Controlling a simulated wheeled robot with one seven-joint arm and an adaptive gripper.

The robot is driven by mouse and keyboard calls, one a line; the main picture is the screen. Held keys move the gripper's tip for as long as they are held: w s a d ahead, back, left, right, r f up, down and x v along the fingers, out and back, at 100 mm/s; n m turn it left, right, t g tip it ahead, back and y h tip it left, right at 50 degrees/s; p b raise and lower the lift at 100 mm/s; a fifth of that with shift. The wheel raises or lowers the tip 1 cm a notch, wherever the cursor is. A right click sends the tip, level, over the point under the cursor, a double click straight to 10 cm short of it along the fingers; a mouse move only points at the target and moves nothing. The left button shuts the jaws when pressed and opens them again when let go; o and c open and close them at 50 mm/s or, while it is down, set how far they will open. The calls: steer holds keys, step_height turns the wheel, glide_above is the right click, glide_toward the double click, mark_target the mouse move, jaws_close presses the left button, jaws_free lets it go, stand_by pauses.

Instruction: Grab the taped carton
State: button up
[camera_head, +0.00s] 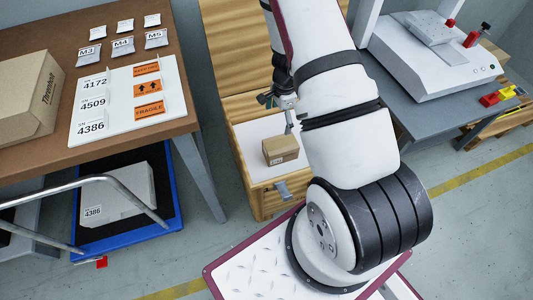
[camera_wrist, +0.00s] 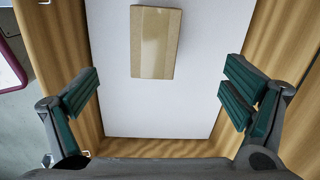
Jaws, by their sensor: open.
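The taped carton (camera_head: 281,149) is a small brown box with a pale label on its side. It sits in the open wooden drawer (camera_head: 258,203) on a white liner. In the wrist view the carton (camera_wrist: 155,42) lies at the top, a little left of centre, with a strip of tape on it. My gripper (camera_wrist: 162,97) is open, its green-padded fingers apart on either side of the picture, with bare white liner between them. In the head view my gripper (camera_head: 281,100) is at the back of the drawer, partly hidden by my arm. It holds nothing.
Wooden drawer walls (camera_wrist: 75,100) (camera_wrist: 258,105) stand close outside both fingers. A brown table (camera_head: 165,47) with a white board (camera_head: 125,110) and labelled bags is on the left. A blue cart (camera_head: 170,195) is below it. A grey bench (camera_head: 425,105) with a white machine is right.

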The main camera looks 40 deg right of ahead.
mark_target(280, 144)
steer(key=shift+m, duration=0.4)
steer(key=f+b, duration=0.1)
steer(key=f, duration=0.3)
steer(key=f+b, duration=0.1)
steer(key=f, duration=0.4)
steer(key=f+b, duration=0.2)
steer(key=f, duration=0.2)
steer(key=shift+s+d+f, duration=0.25)
steer(key=shift+s, duration=0.1)
steer(key=shift+d+f+b, duration=0.15)
steer(key=shift+f+b, duration=0.7)
steer(key=shift+f, duration=0.55)
steer(key=shift+d+f+b, duration=0.1)
steer(key=shift+f+b, duration=0.7)
steer(key=shift+f, duration=0.6)
steer(key=c, duration=1.6)
